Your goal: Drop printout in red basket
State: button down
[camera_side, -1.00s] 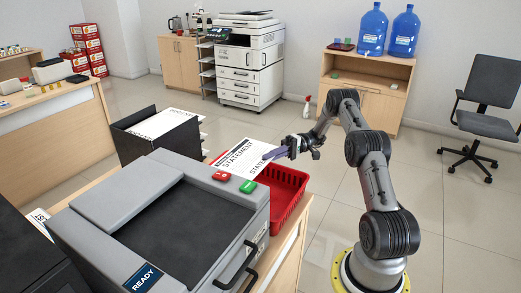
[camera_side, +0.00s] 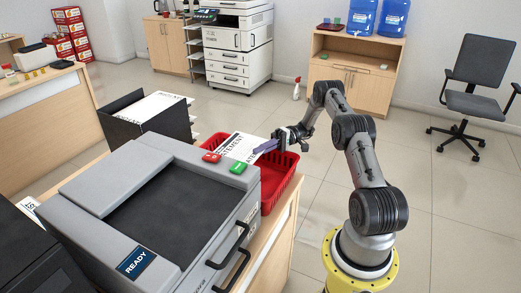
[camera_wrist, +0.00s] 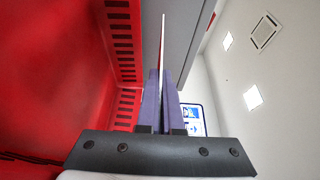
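The printout (camera_side: 239,147) is a white sheet with "STATEMENT" in large black print. In the side view it lies slanted over the red basket (camera_side: 283,176), between the grey machine and my gripper (camera_side: 264,147). My gripper is shut on the sheet's edge. In the wrist view the sheet (camera_wrist: 162,45) shows edge-on as a thin white line between the purple fingers (camera_wrist: 158,100). The red basket wall (camera_wrist: 60,70) fills the left of that view, close beside the fingers. The machine hides part of the basket and the sheet's lower part.
The grey machine (camera_side: 165,205) with red and green buttons and a "READY" screen stands left of the basket. A black open tray (camera_side: 145,118) holding papers stands behind it. A yellow base ring marks my arm's foot. A wood cabinet (camera_side: 352,75) stands at the back.

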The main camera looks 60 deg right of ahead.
jog(key=c, duration=1)
grip_release()
jog(key=v, duration=0.5)
notch_tip(320, 180, up, 7)
